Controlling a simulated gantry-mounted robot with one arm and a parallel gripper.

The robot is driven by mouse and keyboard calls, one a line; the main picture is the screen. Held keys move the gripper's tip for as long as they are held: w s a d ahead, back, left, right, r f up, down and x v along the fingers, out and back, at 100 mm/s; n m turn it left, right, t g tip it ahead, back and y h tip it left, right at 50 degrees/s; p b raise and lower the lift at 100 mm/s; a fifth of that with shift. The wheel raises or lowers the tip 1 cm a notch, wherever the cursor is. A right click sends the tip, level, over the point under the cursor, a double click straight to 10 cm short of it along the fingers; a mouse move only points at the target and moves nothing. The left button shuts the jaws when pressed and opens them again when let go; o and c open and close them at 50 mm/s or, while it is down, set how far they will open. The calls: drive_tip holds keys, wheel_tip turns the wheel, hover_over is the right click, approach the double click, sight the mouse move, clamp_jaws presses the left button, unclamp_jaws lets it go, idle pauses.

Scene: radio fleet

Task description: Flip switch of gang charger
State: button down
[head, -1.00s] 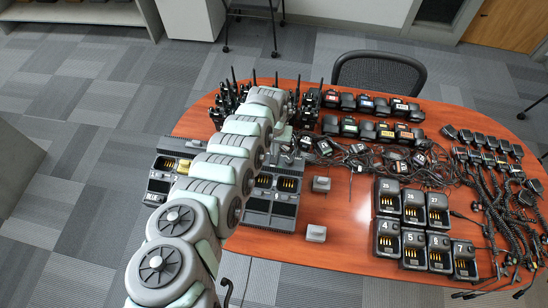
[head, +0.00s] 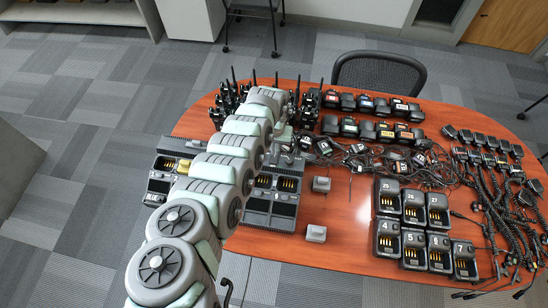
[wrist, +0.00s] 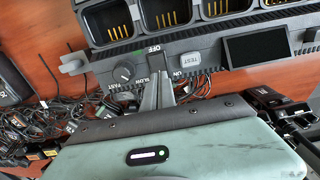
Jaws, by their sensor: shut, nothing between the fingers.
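The gang charger (head: 284,208) is a dark grey unit with bays, partly covered by my arm in the head view. In the wrist view the gang charger (wrist: 215,52) spans the top, with gold contacts in its bays. Its front panel has a round SLOW/FAST knob (wrist: 124,73), OFF and ON labels, a TEST button (wrist: 195,59) and a dark screen. My gripper (wrist: 157,80) is shut and empty, its fingertips at the panel between the OFF and ON labels. The fingers hide most of the switch there; its position and any contact cannot be told.
Tangled cables (wrist: 45,125) lie on the wooden table beside the charger. Single chargers (head: 412,230) stand at the front right. Upright radios (head: 310,105) are at the back. Two small grey blocks, one of them at the front (head: 316,234), have bare table around them.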

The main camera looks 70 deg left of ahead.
drive_tip(key=shift+f+b, duration=0.65)
drive_tip(key=shift+f, duration=0.25)
idle(0.8)
drive_tip(key=shift+r, duration=0.1)
wheel_tip(320, 180, up, 7)
drive_tip(key=p, duration=0.8)
drive_tip(key=shift+w, duration=0.1)
idle(0.5)
